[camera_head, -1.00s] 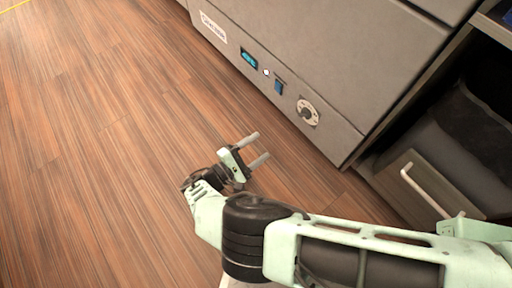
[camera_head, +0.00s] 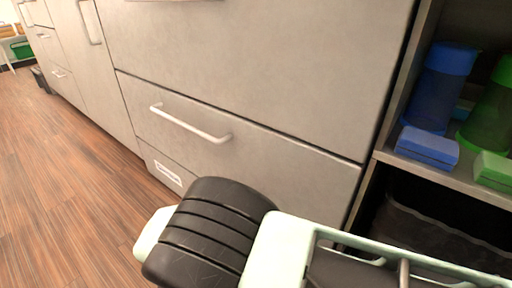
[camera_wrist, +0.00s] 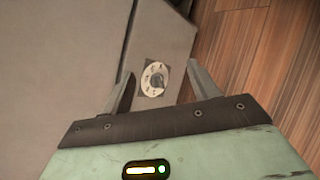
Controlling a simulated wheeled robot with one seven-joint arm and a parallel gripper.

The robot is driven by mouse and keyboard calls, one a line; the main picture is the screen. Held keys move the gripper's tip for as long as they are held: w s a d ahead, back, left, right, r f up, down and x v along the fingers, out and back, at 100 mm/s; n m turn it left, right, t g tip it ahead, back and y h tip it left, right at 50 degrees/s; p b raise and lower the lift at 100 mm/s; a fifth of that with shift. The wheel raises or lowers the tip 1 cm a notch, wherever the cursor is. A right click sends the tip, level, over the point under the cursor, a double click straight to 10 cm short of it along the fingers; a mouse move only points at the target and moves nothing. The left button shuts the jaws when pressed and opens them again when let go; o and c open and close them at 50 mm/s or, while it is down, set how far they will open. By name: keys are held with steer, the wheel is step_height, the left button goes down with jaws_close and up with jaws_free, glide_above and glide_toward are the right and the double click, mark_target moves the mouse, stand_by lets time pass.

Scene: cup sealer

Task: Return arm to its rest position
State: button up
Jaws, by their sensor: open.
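My gripper (camera_wrist: 160,90) shows in the wrist view with its two grey fingers spread apart. It is open, with nothing between the fingers. Beyond the fingertips is a grey cabinet front with a round dial (camera_wrist: 154,79), apart from the gripper as far as I can tell. In the head view my arm (camera_head: 215,232) crosses the bottom, with a black joint and pale green links. The gripper itself is out of sight in the head view.
Grey cabinets with a drawer handle (camera_head: 190,125) stand close beyond my arm. Right, a shelf holds a blue cup (camera_head: 440,88), a blue box (camera_head: 427,147), a green cup (camera_head: 492,115) and a green box (camera_head: 494,170). The wooden floor (camera_head: 65,195) at left is clear.

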steer(key=s+d+r+m+g+y+p, duration=0.1)
steer(key=s+d+r+g+y+p, duration=0.15)
steer(key=r, duration=0.55)
steer(key=s+d+r+m+g+y+p, duration=0.1)
steer(key=d+r+y, duration=0.15)
steer(key=r, duration=0.55)
steer(key=s+d+r+m+g+y+p, duration=0.1)
steer(key=s+d+r+m+g+y, duration=0.15)
steer(key=r, duration=0.55)
steer(key=s+d+r+m+t+y+p, duration=0.1)
steer(key=s+d+r+t+y+p, duration=0.25)
steer(key=s+d+r, duration=0.75)
step_height(320, 180, up, 39)
steer(key=w+a+g+p, duration=0.1)
steer(key=w+p, duration=0.1)
steer(key=p, duration=3.6)
steer(key=shift+f+y, duration=0.15)
steer(key=shift+y, duration=0.25)
steer(key=shift+w, duration=0.1)
